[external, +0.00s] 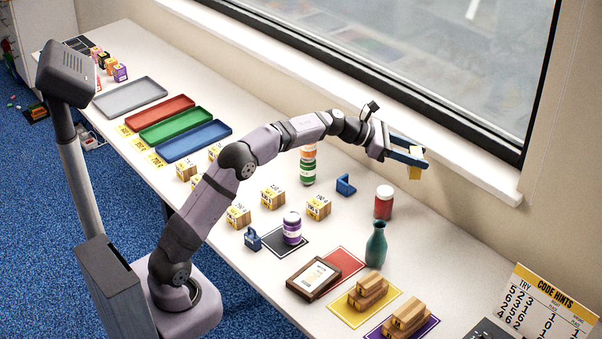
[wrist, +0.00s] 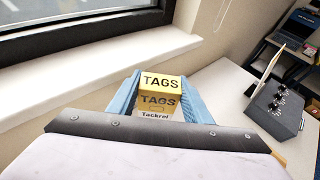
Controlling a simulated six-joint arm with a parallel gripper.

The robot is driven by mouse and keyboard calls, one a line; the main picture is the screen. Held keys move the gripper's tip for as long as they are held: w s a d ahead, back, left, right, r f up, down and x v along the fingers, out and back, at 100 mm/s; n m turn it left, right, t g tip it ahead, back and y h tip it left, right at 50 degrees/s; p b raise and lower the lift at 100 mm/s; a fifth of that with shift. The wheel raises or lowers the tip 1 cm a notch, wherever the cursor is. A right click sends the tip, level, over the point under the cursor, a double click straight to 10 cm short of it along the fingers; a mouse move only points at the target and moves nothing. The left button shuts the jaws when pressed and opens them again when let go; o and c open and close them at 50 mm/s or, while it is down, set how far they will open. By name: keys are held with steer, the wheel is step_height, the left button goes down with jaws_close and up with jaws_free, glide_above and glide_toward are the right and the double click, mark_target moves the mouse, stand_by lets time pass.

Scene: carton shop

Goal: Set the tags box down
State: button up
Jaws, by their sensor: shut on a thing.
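The tags box is a small yellow carton with black "TAGS" lettering, seen in the wrist view (wrist: 160,92) between two blue fingers. In the external view the tags box (external: 414,173) shows as a small yellow block at the tip of my gripper (external: 408,160). My gripper is shut on it and holds it up above the far side of the table (external: 452,240), near the window sill. The fingers cover the box's sides. The table is clear of the box, with a gap below it.
A red jar (external: 384,202) and a green vase (external: 376,245) stand below and nearer. A stacked green and orange jar (external: 308,165) and a blue block (external: 346,185) stand to the left. The window sill (external: 470,165) runs behind. Bare table lies right of the vase.

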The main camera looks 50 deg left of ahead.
steer(key=shift+s+d, duration=0.25)
steer(key=shift+d, duration=0.8)
steer(key=shift+f, duration=9.45)
